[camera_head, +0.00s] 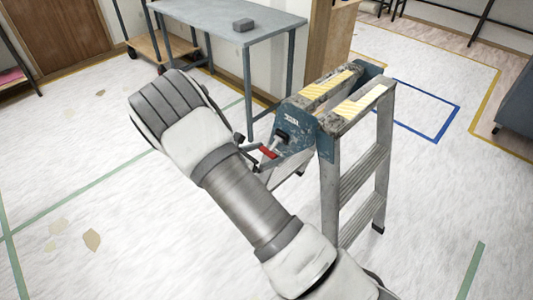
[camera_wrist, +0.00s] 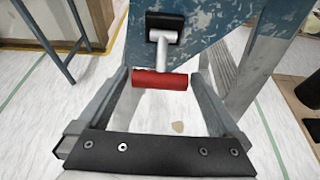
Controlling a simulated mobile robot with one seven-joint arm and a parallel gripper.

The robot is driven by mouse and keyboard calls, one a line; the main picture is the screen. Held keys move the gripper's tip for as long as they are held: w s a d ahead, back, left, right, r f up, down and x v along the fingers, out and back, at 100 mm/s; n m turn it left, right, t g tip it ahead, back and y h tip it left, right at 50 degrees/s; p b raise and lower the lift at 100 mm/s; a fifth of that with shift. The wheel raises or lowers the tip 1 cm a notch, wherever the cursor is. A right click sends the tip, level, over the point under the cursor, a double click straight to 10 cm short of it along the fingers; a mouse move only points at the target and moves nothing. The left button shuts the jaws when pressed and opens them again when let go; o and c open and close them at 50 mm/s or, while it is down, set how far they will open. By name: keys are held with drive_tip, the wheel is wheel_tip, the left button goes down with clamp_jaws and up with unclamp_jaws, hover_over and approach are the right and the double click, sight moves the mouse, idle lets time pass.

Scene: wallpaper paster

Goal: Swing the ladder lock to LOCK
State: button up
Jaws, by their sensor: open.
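The stepladder (camera_head: 330,165) stands on the floor with a worn blue side plate (camera_head: 289,122) at its top. The lock has a black pivot block (camera_head: 281,135), a short grey shaft and a red grip (camera_head: 268,152). In the wrist view the black block (camera_wrist: 165,20) sits on the blue plate, the shaft (camera_wrist: 161,50) points down, and the red bar (camera_wrist: 160,80) lies crosswise. My gripper (camera_wrist: 160,77) is open, with a finger toward each end of the bar; contact cannot be told. White lettering on the plate is too small to read surely.
A wooden cart (camera_head: 160,47) is farther left. The ladder's side rail (camera_head: 330,190) is close to my arm. Open floor (camera_head: 70,180) lies at left.

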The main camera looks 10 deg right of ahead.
drive_tip(key=p+v, duration=0.3)
drive_tip(key=v, duration=1.4)
drive_tip(key=shift+a, duration=0.15)
drive_tip(key=s+d+r+m+g+y, duration=0.2)
drive_tip(key=s+d+r+m+g, duration=0.15)
drive_tip(key=d+r+m, duration=0.3)
drive_tip(key=s+d+r+m+g+y, duration=0.2)
drive_tip(key=s+d+r+m+g, duration=0.15)
drive_tip(key=d+r+m, duration=0.35)
drive_tip(key=s+d+r+m+t+y, duration=0.1)
drive_tip(key=s+r+m+t+y, duration=0.5)
drive_tip(key=s+r+m, duration=0.75)
wheel_tip(320, 180, up, 12)
drive_tip(key=s+n+g+y+p, duration=0.1)
drive_tip(key=n+p, duration=0.1)
drive_tip(key=p, duration=1.1)
drive_tip(key=shift+r+p, duration=0.15)
drive_tip(key=shift+p, duration=0.25)
